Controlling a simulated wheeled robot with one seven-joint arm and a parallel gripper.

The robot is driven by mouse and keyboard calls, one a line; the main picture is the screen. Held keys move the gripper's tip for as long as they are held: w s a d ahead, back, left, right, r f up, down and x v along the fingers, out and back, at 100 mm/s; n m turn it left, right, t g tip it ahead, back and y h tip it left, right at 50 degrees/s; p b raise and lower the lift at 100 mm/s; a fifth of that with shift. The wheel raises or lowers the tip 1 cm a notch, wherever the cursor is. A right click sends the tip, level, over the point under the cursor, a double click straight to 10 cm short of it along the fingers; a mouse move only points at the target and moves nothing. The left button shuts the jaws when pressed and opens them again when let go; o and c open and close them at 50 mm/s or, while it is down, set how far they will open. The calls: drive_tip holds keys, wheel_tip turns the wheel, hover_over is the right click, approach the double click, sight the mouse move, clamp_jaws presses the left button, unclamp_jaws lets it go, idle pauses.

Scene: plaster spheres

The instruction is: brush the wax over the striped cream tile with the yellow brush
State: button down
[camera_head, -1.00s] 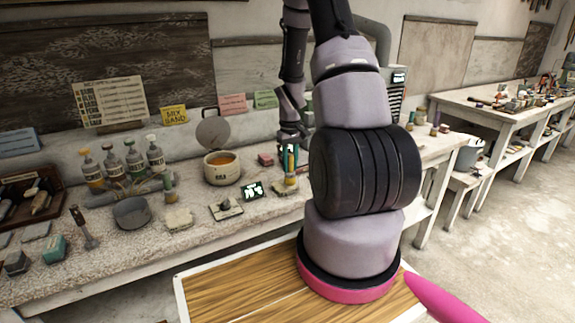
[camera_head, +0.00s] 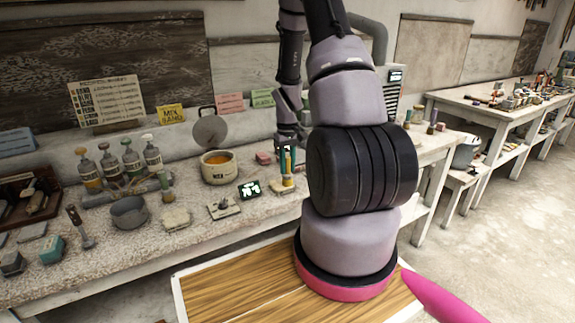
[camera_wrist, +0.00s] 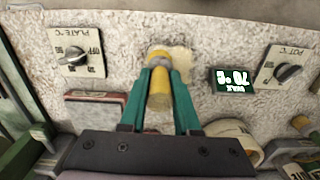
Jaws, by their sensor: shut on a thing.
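My gripper (camera_wrist: 160,95) is shut on the yellow brush (camera_wrist: 159,88), its teal fingers on either side of the handle. The brush has a grey band near its far end. In the head view my gripper (camera_head: 288,162) and the brush (camera_head: 287,181) are low over the bench, left of my black arm link. A pale cream patch (camera_wrist: 181,60) shows at the brush's far end; I cannot tell whether they touch. A cream slab (camera_head: 175,218) lies further left on the bench. I see no clear stripes on either. The cream pot (camera_head: 221,176) holds orange liquid, perhaps wax.
A lit display (camera_head: 249,190) and a dial plate (camera_head: 223,209) lie left of the brush. A reddish block (camera_head: 263,158) is behind them. A grey bowl (camera_head: 130,212) and several bottles (camera_head: 132,163) stand further left. My arm hides part of the bench's right.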

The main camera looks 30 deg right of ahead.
drive_tip(key=shift+s, duration=0.95)
drive_tip(key=shift+w, duration=0.1)
drive_tip(key=shift+w, duration=1.8)
drive_tip(key=shift+s, duration=1.85)
